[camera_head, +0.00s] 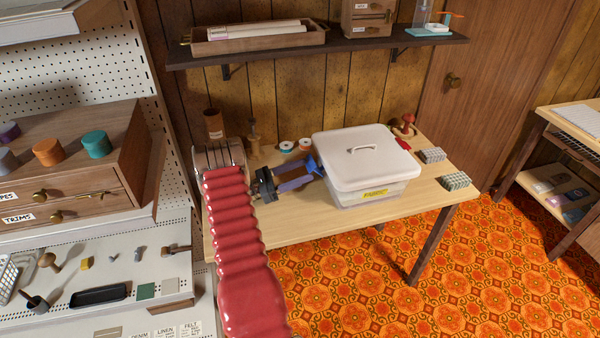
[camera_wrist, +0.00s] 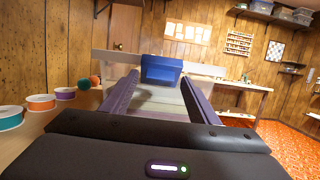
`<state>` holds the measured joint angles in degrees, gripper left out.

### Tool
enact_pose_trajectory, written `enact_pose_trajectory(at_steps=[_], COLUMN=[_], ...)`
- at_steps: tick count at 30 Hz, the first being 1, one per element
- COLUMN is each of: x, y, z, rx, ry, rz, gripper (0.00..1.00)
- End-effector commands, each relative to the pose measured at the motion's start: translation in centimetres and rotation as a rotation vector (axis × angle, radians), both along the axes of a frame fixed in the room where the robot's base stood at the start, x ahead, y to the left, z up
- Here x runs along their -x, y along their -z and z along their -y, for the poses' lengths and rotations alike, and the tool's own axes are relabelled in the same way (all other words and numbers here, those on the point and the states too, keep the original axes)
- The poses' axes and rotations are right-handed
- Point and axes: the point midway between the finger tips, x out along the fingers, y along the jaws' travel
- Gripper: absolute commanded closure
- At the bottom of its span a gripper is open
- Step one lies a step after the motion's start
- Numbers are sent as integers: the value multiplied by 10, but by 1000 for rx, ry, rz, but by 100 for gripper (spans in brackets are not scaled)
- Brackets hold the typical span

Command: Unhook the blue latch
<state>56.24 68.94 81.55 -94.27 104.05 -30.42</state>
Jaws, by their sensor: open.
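The blue latch (camera_head: 317,164) is on the left side of a white lidded box (camera_head: 372,189), which stands on the wooden table. In the wrist view the blue latch (camera_wrist: 162,69) is straight ahead, between the far ends of the two purple fingers. My gripper (camera_head: 306,173) is open and reaches in from the left at about the latch's height. In the wrist view my gripper (camera_wrist: 160,80) has a finger on either side of the latch. I cannot tell whether the fingers touch it. The box lid, with a grey handle on top, is down.
Thread spools (camera_head: 287,146) and a brown cup (camera_head: 213,123) stand at the table's back left. A shelf (camera_head: 320,48) hangs above. The table front is clear.

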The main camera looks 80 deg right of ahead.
Motion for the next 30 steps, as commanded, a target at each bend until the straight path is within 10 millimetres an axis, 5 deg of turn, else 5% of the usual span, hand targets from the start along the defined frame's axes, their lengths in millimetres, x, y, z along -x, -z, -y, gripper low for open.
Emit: enact_pose_trajectory(at_steps=[11,30], x=[-13,-102], y=[5,4], z=[-7,-59], rx=[0,0], ry=[-3,-2], rz=[-1,0], gripper=[45,45])
